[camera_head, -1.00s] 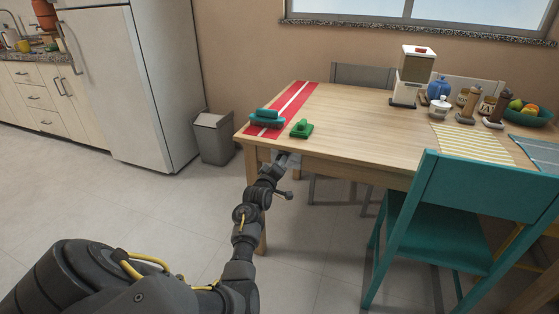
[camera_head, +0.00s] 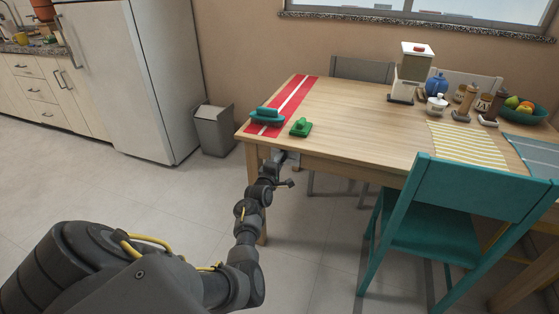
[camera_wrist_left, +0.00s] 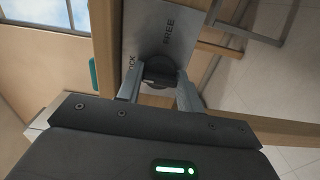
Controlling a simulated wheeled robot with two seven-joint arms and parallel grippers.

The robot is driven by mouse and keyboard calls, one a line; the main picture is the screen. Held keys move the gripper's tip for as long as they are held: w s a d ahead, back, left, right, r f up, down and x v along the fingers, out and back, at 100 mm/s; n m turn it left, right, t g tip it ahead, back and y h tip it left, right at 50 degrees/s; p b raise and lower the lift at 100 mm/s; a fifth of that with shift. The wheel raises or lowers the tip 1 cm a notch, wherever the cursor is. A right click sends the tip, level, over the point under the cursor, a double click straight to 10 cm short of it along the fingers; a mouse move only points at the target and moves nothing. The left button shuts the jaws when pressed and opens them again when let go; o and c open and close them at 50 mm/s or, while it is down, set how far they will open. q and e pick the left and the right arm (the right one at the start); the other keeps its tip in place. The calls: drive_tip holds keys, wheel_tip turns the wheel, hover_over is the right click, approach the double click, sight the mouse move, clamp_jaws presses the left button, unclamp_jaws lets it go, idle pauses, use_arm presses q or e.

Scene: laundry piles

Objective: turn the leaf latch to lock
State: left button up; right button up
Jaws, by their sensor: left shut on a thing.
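The leaf latch shows in the left wrist view as a dark round knob (camera_wrist_left: 158,68) on a grey metal plate (camera_wrist_left: 150,25). The plate carries the word FREE on the right side and a partly hidden word ending in "CK" on the left. My left gripper (camera_wrist_left: 159,88) is shut on the knob, one finger on each side of it. In the head view my left gripper (camera_head: 282,157) is at the table's front edge, under the tabletop, and the latch is mostly hidden there. My right gripper is not in view.
The wooden table (camera_head: 350,125) bears a teal object (camera_head: 267,117), a green object (camera_head: 301,127) and a red runner (camera_head: 290,98) above the gripper. A teal chair (camera_head: 470,205) stands to the right. A grey bin (camera_head: 214,130) stands left; floor there is clear.

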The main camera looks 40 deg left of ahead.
use_arm(q)
drive_tip(key=shift+r, duration=0.15)
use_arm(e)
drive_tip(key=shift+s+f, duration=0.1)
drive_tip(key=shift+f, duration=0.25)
use_arm(q)
drive_tip(key=o, duration=1)
drive_tip(key=shift+w, duration=0.1)
drive_tip(key=p+v, duration=0.2)
drive_tip(key=v, duration=0.9)
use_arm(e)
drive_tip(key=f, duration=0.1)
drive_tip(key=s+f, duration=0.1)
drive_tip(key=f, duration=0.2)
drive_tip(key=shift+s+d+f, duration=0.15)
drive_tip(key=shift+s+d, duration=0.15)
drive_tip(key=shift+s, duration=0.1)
use_arm(q)
drive_tip(key=shift+w, duration=0.1)
